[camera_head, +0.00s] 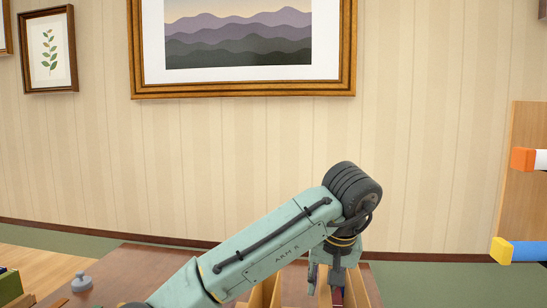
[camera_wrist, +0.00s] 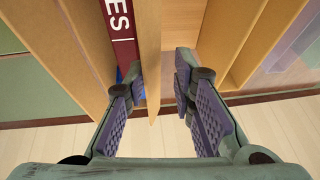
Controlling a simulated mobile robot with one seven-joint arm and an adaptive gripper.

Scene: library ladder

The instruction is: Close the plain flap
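My gripper (camera_wrist: 161,75) points into a group of tan upright panels, its two fingers spread apart. A plain tan panel (camera_wrist: 150,45) stands between the fingers, nearer the left fingertip; I cannot tell whether they touch. A dark red strip with white letters ending in "ES" (camera_wrist: 121,25) lies just left of that panel. I cannot tell which tan panel is the plain flap. In the head view my gripper (camera_head: 335,280) is low at the frame's bottom, among tan panels (camera_head: 356,287), and partly hides them.
More tan panels stand at left (camera_wrist: 58,45) and right (camera_wrist: 250,45) of my fingers. A brown surface (camera_head: 110,280) with a small grey knobbed object (camera_head: 81,283) lies left of my arm. A wooden panel with coloured bars (camera_head: 523,180) stands at right.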

